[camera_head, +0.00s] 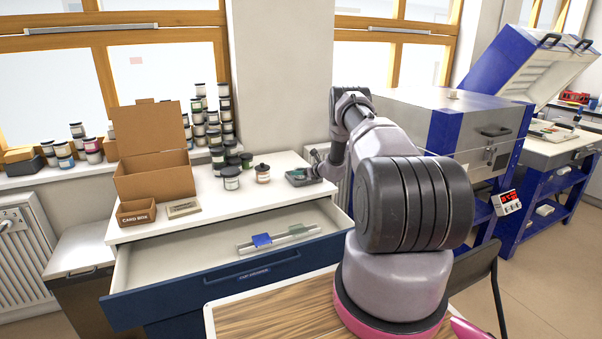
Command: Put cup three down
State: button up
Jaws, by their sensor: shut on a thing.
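My gripper (314,168) is at the far end of my arm, low over the right rear of the white cabinet top, beside the wall pillar. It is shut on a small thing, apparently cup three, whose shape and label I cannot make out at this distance. A small dark grey tray (291,181) with something greenish in it lies at the gripper. Whether the held thing touches the tray or the cabinet top cannot be told. A lidded jar (231,178) and an orange-labelled jar (262,174) stand to the left on the same top.
The cabinet's drawer (180,265) is pulled open, with a blue piece (262,240) and a pale strip inside. An open cardboard box (155,180) and a small box (136,212) stand at the left. Jars crowd the sill. A kiln (470,135) stands right.

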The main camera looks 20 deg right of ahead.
jog(key=o, duration=1.4)
